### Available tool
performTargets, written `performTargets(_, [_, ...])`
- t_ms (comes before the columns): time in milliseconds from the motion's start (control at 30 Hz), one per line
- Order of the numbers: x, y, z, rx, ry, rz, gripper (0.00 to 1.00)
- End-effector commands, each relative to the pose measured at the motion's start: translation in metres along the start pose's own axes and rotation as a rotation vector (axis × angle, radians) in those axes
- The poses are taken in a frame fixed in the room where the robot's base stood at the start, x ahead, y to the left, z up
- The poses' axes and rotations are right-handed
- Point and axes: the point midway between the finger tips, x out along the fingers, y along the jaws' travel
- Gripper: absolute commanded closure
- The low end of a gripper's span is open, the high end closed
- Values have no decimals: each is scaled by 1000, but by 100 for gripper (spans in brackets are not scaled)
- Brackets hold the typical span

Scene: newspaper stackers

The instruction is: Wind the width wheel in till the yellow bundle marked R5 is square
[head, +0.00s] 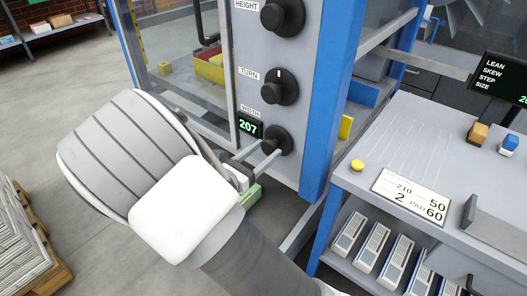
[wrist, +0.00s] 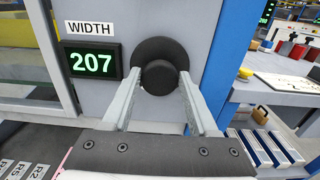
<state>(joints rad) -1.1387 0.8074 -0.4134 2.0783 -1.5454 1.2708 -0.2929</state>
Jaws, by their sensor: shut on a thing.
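The black width wheel (head: 278,141) is the lowest of three knobs on the grey panel, under the WIDTH label. It also shows in the wrist view (wrist: 160,50). A green display (head: 248,126) beside it reads 207, as it does in the wrist view (wrist: 93,63). My gripper (head: 268,152) has its two fingers on either side of the wheel's hub, shut on it; the wrist view shows the fingers (wrist: 161,80) flanking the hub. I cannot make out a yellow bundle marked R5 in either view.
The TURN knob (head: 280,87) and HEIGHT knob (head: 282,16) sit above. A blue post (head: 330,100) stands right of the panel. The grey bench (head: 370,165) holds a card (head: 411,196) and a yellow button (head: 357,165). A newspaper stack (head: 18,240) lies at left.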

Motion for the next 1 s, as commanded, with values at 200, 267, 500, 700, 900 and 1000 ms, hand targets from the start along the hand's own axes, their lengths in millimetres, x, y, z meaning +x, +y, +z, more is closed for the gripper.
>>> performTargets(200, [0, -1, 1, 64, 1, -2, 96])
performTargets(267, [0, -1, 0, 78, 1, -1, 96])
performTargets(500, [0, -1, -1, 80, 1, -1, 39])
performTargets(700, [0, -1, 0, 80, 1, 0, 11])
performTargets(900, [0, 0, 0, 79, 1, 0, 11])
performTargets(1000, [-3, 0, 0, 79, 1, 1, 11])
